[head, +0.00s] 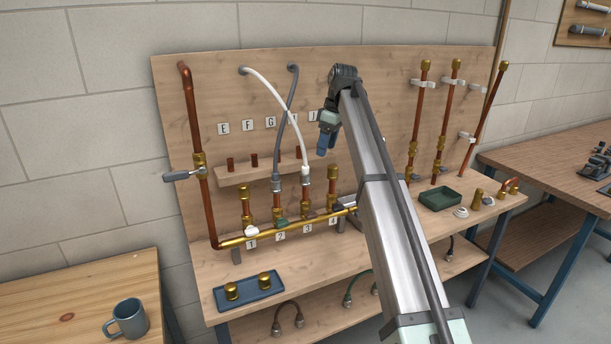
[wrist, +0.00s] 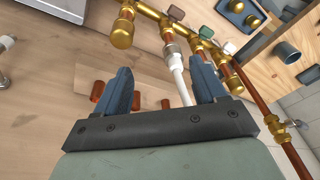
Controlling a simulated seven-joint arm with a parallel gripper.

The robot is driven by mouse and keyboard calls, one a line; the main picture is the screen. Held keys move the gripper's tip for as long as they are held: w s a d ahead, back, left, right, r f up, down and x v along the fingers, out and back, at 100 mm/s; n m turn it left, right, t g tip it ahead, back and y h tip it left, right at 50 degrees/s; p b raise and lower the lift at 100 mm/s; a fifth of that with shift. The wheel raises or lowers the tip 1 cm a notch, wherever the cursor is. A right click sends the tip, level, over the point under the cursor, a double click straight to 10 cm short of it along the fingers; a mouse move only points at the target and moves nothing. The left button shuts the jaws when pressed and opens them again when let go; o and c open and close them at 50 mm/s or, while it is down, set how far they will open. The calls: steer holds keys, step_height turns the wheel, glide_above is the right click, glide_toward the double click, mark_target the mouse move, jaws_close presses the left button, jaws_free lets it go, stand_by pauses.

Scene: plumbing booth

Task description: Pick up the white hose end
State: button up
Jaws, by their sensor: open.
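The white hose (head: 292,105) arches from a hole in the upper panel down to the manifold. Its white end (head: 305,171) sits upright with a metal nut on the fitting above label 3. My gripper (head: 322,152) is right of and above that end in the head view. In the wrist view my gripper (wrist: 162,85) is open, with blue fingers spread and nothing clamped. The white hose end (wrist: 177,65) shows between the fingers, nearer the right one; I cannot tell its exact depth. The right finger hides part of what lies behind it.
A grey hose (head: 287,120) crosses the white one and drops to the fitting beside it. Capped brass posts (head: 333,180) flank the hoses on the brass manifold (head: 290,231). A wooden shelf (head: 240,174) with copper stubs is behind. A blue tray (head: 249,292) lies in front.

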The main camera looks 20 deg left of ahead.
mark_target(306, 166)
steer(key=s+a+r+n, duration=0.1)
steer(key=s+a+r, duration=0.2)
steer(key=a, duration=0.1)
steer(key=shift+h, duration=0.3)
steer(key=f, duration=0.7)
steer(key=shift+w+a, duration=0.15)
steer(key=shift+a, duration=0.25)
steer(key=shift+w+a+f, duration=0.15)
steer(key=shift+a+f, duration=0.15)
steer(key=shift+f, duration=0.75)
steer(key=shift+w+a+f, duration=0.1)
steer(key=shift+a+f, duration=0.15)
steer(key=shift+f, duration=0.8)
steer(key=shift+w+a+f, duration=0.15)
steer(key=shift+a+f, duration=0.15)
steer(key=shift+f, duration=0.75)
steer(key=c, duration=1.1)
